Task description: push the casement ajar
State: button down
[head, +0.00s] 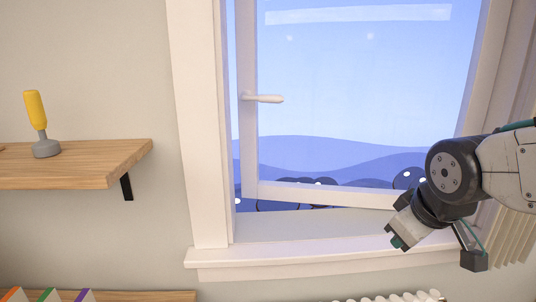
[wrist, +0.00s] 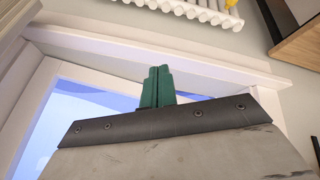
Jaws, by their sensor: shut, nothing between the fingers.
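The white casement (head: 249,130) stands ajar in its window frame (head: 200,130). A strip of outside shows between its left edge and the frame, and another below its bottom rail. Its handle (head: 265,98) is on the left stile and points right. My gripper (head: 398,243) hangs low over the right part of the sill (head: 310,258), apart from the handle. Its green fingers (wrist: 157,78) are together and empty in the wrist view. I cannot tell whether the gripper touches the casement. My arm hides the casement's lower right corner.
A wooden shelf (head: 75,165) on the left wall holds a yellow-handled tool (head: 38,120). A white radiator (head: 390,297) is below the sill, also at the top of the wrist view (wrist: 190,8). A pleated blind or curtain (head: 512,240) hangs at right. The sill's left part is clear.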

jog(key=s+d+m+g, duration=0.2)
jog(key=s+m+g, duration=0.2)
jog(key=s, duration=1.1)
jog(key=shift+m+g, duration=0.3)
jog(key=shift+m, duration=0.5)
